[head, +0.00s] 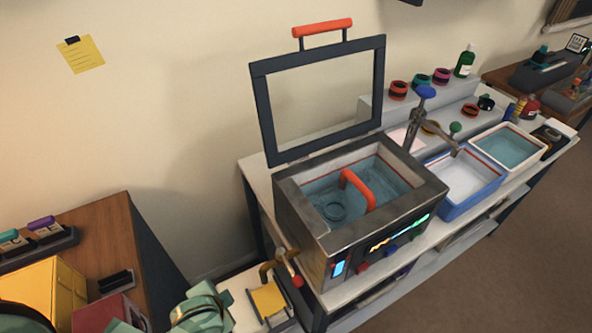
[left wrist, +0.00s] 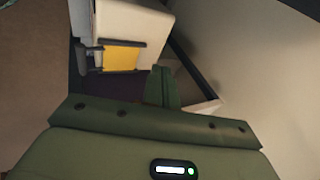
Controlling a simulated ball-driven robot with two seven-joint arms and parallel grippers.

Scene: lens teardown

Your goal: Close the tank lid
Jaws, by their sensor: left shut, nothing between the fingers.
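The tank (head: 355,205) is a grey metal box on the white bench, with teal liquid inside. Its lid (head: 262,110) is a dark frame with a clear pane, standing open and upright at the tank's back edge. The lid's orange-red handle (head: 323,27) is on the top edge. Inside the tank are a red curved handle (head: 358,188) and a dark ring. My left gripper (left wrist: 162,78) is shut and empty in the left wrist view. In the head view, part of my green left arm shows at the bottom, left of the tank and well below the lid. My right gripper is not in view.
A brass tap (head: 268,270) sticks out from the tank's left side, above a yellow pad (head: 268,300). Blue (head: 462,207) and white (head: 541,157) trays and a metal stand (head: 420,125) are on the right. A wooden table (head: 110,225) with boxes is at left.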

